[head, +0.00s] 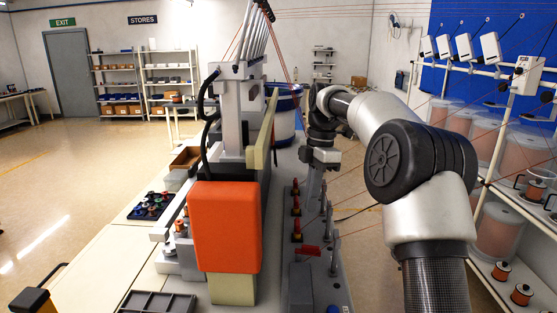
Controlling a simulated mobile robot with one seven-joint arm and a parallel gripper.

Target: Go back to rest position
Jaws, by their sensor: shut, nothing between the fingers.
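My arm (420,160) rises from the bottom right, bends at a large dark elbow joint and reaches left to a dark wrist. My gripper (314,188) hangs below the wrist, pointing down over the right side of the grey machine bed (340,290). It is small in this view, looks shut and shows nothing held. The machine's upright grey column and orange block (226,227) stand to the left of the gripper, apart from it.
Red-tipped posts (296,222) stand close left of the gripper. A red part (308,250) lies nearer on the bed. A spool rack (507,200) lines the right side. A dark tray (157,303) lies at front left. Open floor (60,175) spreads at left.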

